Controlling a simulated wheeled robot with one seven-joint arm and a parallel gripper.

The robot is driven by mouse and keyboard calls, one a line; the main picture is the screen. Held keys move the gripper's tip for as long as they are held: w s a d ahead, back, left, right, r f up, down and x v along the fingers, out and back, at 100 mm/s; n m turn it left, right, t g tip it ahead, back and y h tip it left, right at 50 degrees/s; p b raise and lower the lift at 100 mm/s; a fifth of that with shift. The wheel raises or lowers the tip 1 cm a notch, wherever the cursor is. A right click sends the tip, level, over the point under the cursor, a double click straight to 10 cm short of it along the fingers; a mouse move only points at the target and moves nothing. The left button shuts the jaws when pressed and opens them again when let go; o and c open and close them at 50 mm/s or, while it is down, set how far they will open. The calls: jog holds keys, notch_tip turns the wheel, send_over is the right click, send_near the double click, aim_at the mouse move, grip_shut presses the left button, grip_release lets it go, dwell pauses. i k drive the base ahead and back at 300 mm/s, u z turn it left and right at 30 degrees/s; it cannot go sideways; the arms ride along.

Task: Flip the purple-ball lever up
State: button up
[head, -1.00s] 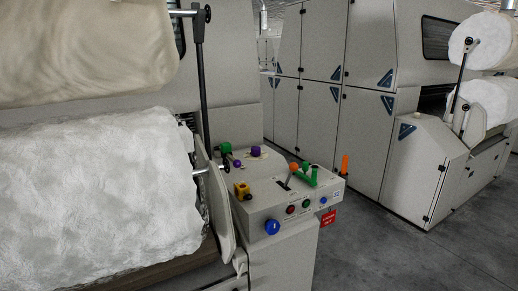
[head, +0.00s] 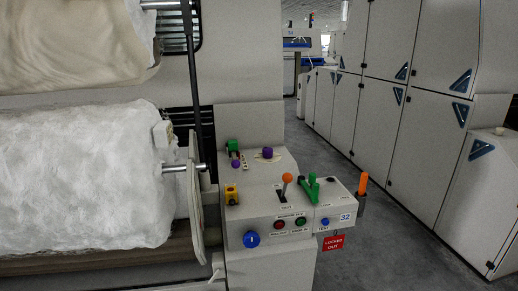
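The grey control console (head: 258,210) stands in the middle of the head view. A small purple ball (head: 235,163) sits at its back left, just below a green part (head: 232,146). A larger purple knob (head: 267,152) stands to the right of it on the rear top. The ball's stem is too small to make out, so I cannot tell which way the lever points. My gripper is not in view.
An orange-ball lever (head: 287,178), a green handle (head: 312,188) and a yellow block (head: 231,194) are on the console. A red tag (head: 333,242) hangs at its front right. A white fibre roll (head: 85,180) is at left. Open floor (head: 385,240) lies at right.

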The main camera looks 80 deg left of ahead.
aim_at(235, 164)
jog(key=u, duration=0.05)
jog(key=i, duration=0.7)
jog(key=u, duration=3.1)
jog(key=i, duration=1)
jog(key=z, duration=0.15)
jog(key=k, duration=0.5)
jog(key=u, duration=0.05)
